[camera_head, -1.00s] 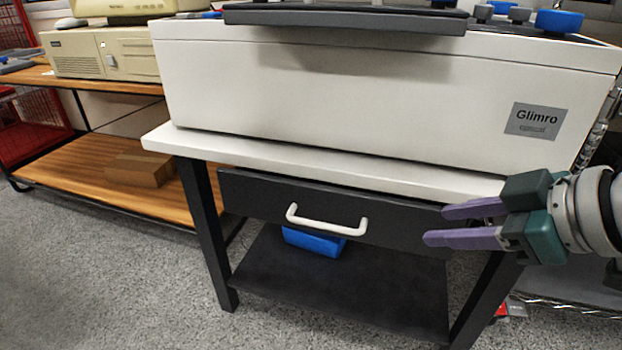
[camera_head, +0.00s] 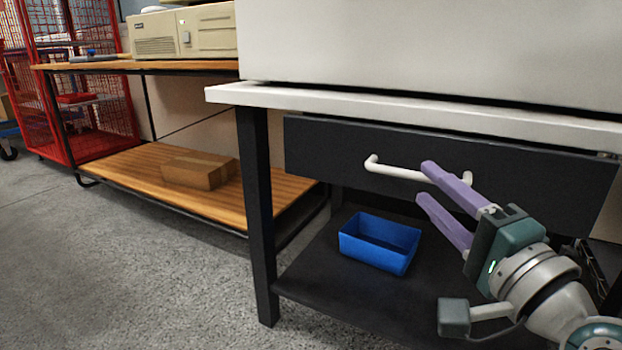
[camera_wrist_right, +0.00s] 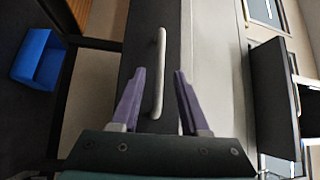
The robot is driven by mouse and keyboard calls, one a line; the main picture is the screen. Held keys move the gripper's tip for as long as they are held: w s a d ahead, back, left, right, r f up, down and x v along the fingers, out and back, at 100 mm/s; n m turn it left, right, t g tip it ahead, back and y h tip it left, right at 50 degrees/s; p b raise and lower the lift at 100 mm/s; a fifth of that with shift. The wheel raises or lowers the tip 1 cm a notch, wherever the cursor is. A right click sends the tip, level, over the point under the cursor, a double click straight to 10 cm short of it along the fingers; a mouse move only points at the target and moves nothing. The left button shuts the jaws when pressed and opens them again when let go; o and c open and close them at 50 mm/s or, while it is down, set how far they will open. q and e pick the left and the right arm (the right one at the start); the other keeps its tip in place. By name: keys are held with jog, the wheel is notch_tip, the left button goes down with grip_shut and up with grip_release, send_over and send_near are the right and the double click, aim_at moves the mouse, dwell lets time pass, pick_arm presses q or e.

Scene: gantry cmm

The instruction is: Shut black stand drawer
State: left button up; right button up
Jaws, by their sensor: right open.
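The black stand's drawer (camera_head: 335,150) is a dark panel under the white top, with a pale bar handle (camera_head: 392,171). How far the drawer stands out from the stand (camera_head: 257,210) is hard to tell. My right gripper (camera_head: 423,181) is open and empty, its purple fingers in front of the handle and covering part of it. In the right wrist view the handle (camera_wrist_right: 160,60) appears between the two fingertips of the right gripper (camera_wrist_right: 159,72); contact cannot be told. My left gripper is not in view.
A blue open bin (camera_head: 375,255) sits on the stand's lower shelf (camera_head: 330,283), below the drawer. A wooden bench (camera_head: 130,185) with a cardboard box (camera_head: 200,170) stands to the left. A red mesh cage (camera_head: 95,90) is behind it. The grey floor at front left is clear.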

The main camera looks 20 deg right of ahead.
aim_at(419, 179)
jog(key=shift+w+d+r+b, duration=0.15)
jog(key=shift+w+b, duration=0.1)
jog(key=shift+w, duration=0.85)
jog(key=shift+w+r+b, duration=0.1)
jog(key=shift+w+b, duration=0.1)
jog(key=shift+w, duration=0.9)
grip_shut()
